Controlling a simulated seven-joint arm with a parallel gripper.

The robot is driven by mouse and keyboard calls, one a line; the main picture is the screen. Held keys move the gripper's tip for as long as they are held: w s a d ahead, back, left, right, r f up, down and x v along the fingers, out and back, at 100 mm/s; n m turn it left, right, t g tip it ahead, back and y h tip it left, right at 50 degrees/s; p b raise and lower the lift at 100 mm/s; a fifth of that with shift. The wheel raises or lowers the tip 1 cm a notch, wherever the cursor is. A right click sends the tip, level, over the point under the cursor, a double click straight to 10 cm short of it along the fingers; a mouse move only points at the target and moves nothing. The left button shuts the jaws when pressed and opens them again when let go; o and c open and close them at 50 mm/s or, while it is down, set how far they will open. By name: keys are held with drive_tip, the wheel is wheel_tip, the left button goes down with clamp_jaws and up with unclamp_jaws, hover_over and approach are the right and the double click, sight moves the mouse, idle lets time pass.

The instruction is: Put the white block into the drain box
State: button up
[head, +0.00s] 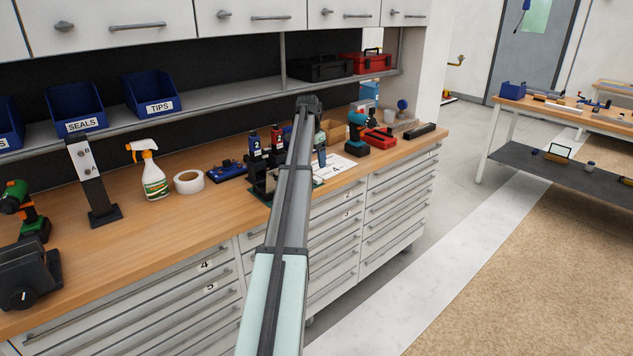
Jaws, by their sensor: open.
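My arm reaches up over the workbench (225,215), and its wrist bends down at the far end. My gripper (320,157) shows only in small part behind the arm, low over the bench near a white sheet marked 4 (345,166). It is open; no held object shows, and its fingertips are hard to make out. I cannot pick out the white block. No box that I can read as the drain box shows; the arm hides part of the bench top.
Two dark bottles (255,144) stand left of the arm. A tape roll (188,181), spray bottle (151,175) and upright stand (94,185) are further left. A teal drill (357,132) and red case (380,138) stand right. Blue bins (150,95) line the shelf.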

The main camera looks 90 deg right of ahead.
sight(316, 178)
drive_tip(key=shift+s+d+f, duration=0.1)
drive_tip(key=shift+d+f, duration=0.1)
drive_tip(key=shift+f, duration=1.75)
drive_tip(key=shift+s+d+f, duration=0.1)
drive_tip(key=shift+d+f, duration=0.1)
drive_tip(key=shift+f, duration=1.75)
drive_tip(key=c, duration=1.1)
wheel_tip(316, 178, up, 9)
drive_tip(key=w+a, duration=0.2)
drive_tip(key=w, duration=0.3)
drive_tip(key=w+a+n, duration=0.1)
drive_tip(key=w+a, duration=0.1)
drive_tip(key=w, duration=0.4)
drive_tip(key=w+a+n, duration=0.1)
drive_tip(key=w+a, duration=0.1)
drive_tip(key=w, duration=0.3)
drive_tip(key=shift+w+a+r, duration=0.1)
drive_tip(key=shift+w+a, duration=0.1)
drive_tip(key=shift+w, duration=0.05)
drive_tip(key=a, duration=0.1)
drive_tip(key=a+m, duration=0.2)
drive_tip(key=a, duration=0.1)
drive_tip(key=shift+w+f, duration=0.2)
drive_tip(key=shift+f, duration=0.15)
